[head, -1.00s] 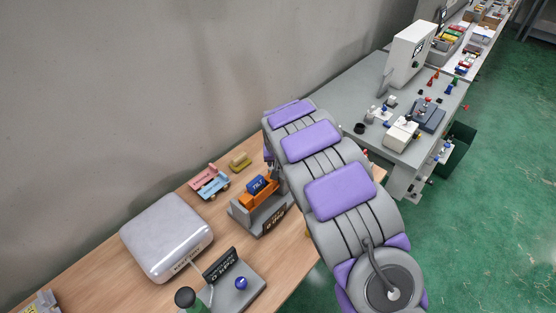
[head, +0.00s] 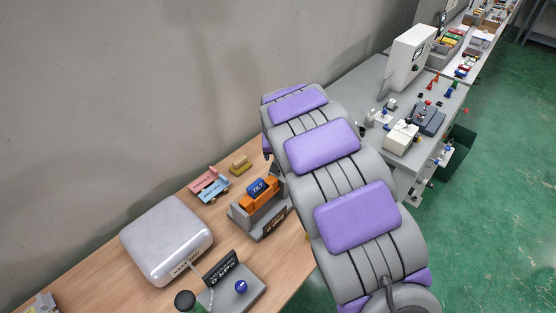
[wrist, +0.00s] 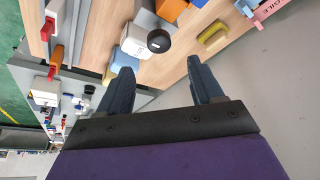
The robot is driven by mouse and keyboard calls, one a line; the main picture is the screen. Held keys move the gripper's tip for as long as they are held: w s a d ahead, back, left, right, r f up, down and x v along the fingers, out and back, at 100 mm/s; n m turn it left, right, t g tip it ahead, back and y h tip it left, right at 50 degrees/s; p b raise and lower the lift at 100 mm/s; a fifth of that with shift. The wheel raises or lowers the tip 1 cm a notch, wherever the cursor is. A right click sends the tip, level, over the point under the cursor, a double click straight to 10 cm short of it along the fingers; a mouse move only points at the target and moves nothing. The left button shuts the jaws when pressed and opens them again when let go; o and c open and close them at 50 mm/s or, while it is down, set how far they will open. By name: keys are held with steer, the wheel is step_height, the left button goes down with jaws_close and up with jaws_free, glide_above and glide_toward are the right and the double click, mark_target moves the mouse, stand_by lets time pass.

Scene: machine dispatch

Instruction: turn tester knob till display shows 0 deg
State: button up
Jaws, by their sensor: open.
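The tilt tester shows in the head view as a grey stand (head: 262,226) with an orange cradle (head: 262,201) and a blue block (head: 258,187) marked TILT. Its dark display (head: 273,223) is on the front; the digits are too small to read surely. In the wrist view the orange part (wrist: 172,9) is at the top edge. A white body with a round black knob-like disc (wrist: 158,41) is beside it; I cannot tell if this is the tester's knob. My gripper (wrist: 159,72) is open and empty, its fingers apart from the disc. My arm hides it in the head view.
Pink (head: 208,181), light blue (head: 214,190) and yellow (head: 240,164) pieces lie behind the tester. A grey-white box (head: 167,238) and a gauge stand with a blue knob (head: 241,286) are in front-left. A grey table (head: 368,83) with equipment is right.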

steer(key=v, duration=0.8)
steer(key=shift+r, duration=0.25)
steer(key=shift+s, duration=0.1)
steer(key=s+d+m+g+b, duration=0.25)
steer(key=s+d+b, duration=0.25)
steer(key=s+d, duration=1.1)
steer(key=s+d+f+g+b, duration=0.1)
steer(key=s+f+g+b, duration=0.1)
steer(key=s, duration=1.1)
steer(key=s+d+f+n+g+b, duration=0.1)
steer(key=s+f, duration=0.4)
steer(key=s, duration=0.9)
steer(key=shift+g+b, duration=0.35)
steer(key=shift+b, duration=0.3)
steer(key=shift+w, duration=0.1)
